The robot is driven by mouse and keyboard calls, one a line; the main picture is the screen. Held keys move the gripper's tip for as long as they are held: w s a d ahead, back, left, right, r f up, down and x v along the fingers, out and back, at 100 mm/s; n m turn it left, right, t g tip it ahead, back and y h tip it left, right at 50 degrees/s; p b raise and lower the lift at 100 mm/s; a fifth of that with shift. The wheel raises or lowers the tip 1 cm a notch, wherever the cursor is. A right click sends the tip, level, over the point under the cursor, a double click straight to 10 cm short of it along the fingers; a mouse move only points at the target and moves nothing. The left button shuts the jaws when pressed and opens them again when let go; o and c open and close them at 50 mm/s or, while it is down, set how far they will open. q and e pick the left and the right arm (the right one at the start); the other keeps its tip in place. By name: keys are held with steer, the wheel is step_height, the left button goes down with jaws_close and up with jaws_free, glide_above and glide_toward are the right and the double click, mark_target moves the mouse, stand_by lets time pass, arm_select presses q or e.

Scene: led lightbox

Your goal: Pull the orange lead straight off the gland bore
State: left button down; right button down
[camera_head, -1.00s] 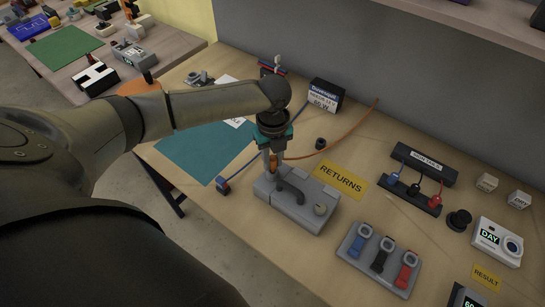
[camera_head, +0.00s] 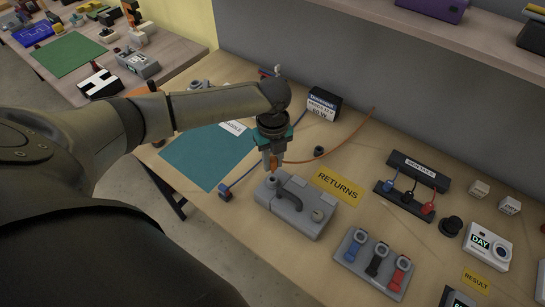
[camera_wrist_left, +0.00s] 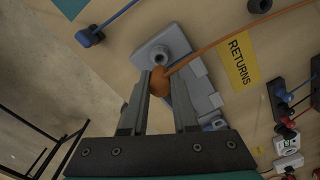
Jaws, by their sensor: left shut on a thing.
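The orange lead (camera_head: 345,138) ends in an orange plug (camera_head: 273,161) held between the fingers of my left gripper (camera_head: 274,167). The left wrist view shows the orange plug (camera_wrist_left: 159,82) between the two fingers, with its lead running off to the upper right. The gland (camera_head: 272,182) is a round grey collar at the left end of a grey box (camera_head: 310,220) with a dark handle. In the left wrist view, the dark open bore of the gland (camera_wrist_left: 161,58) shows beside the plug. The plug appears clear of the bore, just above it. My right gripper is not in view.
A yellow RETURNS label (camera_head: 338,187) lies behind the box. A blue lead with a blue plug (camera_head: 225,191) lies to its left by a teal mat (camera_head: 195,160). A grey tray with three coloured clips (camera_head: 354,267) stands to the right.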

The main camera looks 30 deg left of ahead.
mark_target(272, 159)
arm_select(q)
steer(key=shift+r+p, duration=0.6)
steer(key=shift+r, duration=0.1)
steer(key=shift+r+p, duration=0.3)
steer(key=shift+r, duration=0.7)
steer(key=shift+s, duration=0.1)
